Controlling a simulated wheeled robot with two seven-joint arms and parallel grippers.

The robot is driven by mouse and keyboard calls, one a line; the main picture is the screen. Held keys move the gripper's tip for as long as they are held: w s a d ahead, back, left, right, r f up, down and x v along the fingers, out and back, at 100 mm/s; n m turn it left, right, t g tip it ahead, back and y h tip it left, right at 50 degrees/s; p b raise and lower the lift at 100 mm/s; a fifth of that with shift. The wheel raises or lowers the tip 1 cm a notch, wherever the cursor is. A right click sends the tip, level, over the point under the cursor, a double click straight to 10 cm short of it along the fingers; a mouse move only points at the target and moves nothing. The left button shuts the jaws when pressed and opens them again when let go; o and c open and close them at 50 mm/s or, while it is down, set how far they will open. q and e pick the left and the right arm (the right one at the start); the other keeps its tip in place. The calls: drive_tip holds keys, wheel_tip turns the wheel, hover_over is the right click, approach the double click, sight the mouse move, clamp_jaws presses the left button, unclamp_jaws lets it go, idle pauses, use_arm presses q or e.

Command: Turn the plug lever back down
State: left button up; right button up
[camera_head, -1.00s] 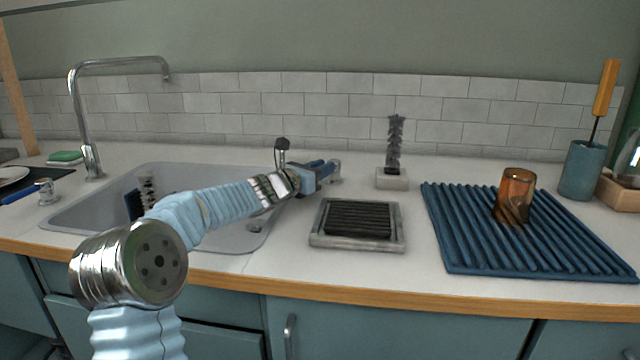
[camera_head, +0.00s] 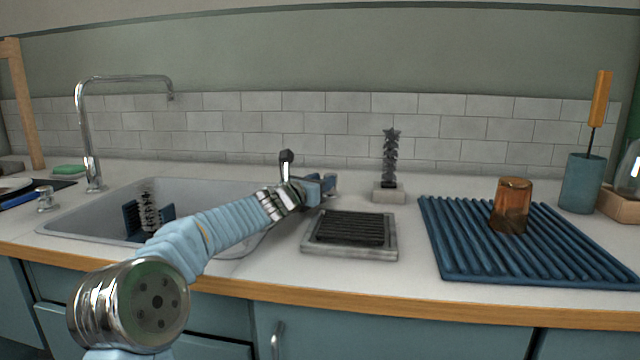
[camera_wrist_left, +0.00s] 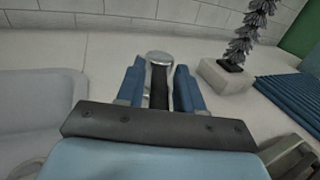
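The plug lever shows in the left wrist view as a round chrome knob (camera_wrist_left: 159,57) with a dark bar (camera_wrist_left: 159,88) running from it toward me. In the head view its chrome part (camera_head: 330,184) sits on the counter right of the sink, mostly hidden by my left gripper (camera_head: 319,187). My left gripper's two blue fingers (camera_wrist_left: 160,86) are apart, one on each side of the dark bar. Narrow gaps seem to show between bar and fingers. The lever's tilt is hard to tell. My right gripper is not in view.
The grey sink (camera_head: 75,218) lies left, with a chrome faucet (camera_head: 85,130) behind. A framed dark grate (camera_head: 310,245), a dark bristle spiral (camera_head: 390,155) on a pale block (camera_head: 389,193), and a blue ribbed mat (camera_head: 450,262) with an amber cup (camera_head: 511,205) stand right.

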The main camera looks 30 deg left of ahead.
use_arm(q)
drive_tip(key=shift+o, duration=0.4)
drive_tip(key=shift+s, duration=0.35)
drive_tip(key=s, duration=0.4)
drive_tip(key=s+b, duration=0.1)
drive_tip(key=s, duration=0.3)
drive_tip(key=s+b, duration=0.1)
drive_tip(key=s, duration=0.4)
drive_tip(key=shift+a, duration=0.4)
drive_tip(key=shift+c, duration=0.2)
